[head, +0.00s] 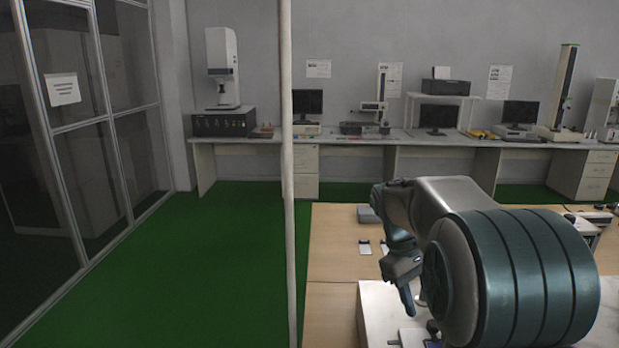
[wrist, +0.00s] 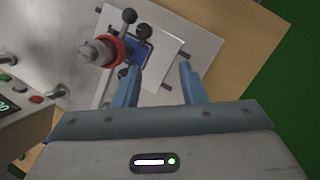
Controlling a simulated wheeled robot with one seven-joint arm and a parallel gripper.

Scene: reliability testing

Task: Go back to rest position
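My gripper (wrist: 160,85) shows in the wrist view with its two blue fingers apart and nothing between them. Below it is a small fixture with a red ring (wrist: 108,50), a grey cylindrical part, black ball knobs and a blue piece (wrist: 143,52), on a white plate (wrist: 165,60). In the head view my gripper (head: 406,300) hangs pointing down over the wooden table (head: 330,255), close to the white block (head: 372,312) at the table's front. Part of the fixture is hidden behind my arm.
A thin pale post (head: 288,180) stands left of the table. Green floor (head: 210,260) is open to the left, beside a glass partition (head: 90,120). A long bench (head: 350,139) with instruments and monitors lines the back wall. A control panel with buttons (wrist: 30,100) is at the wrist view's left.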

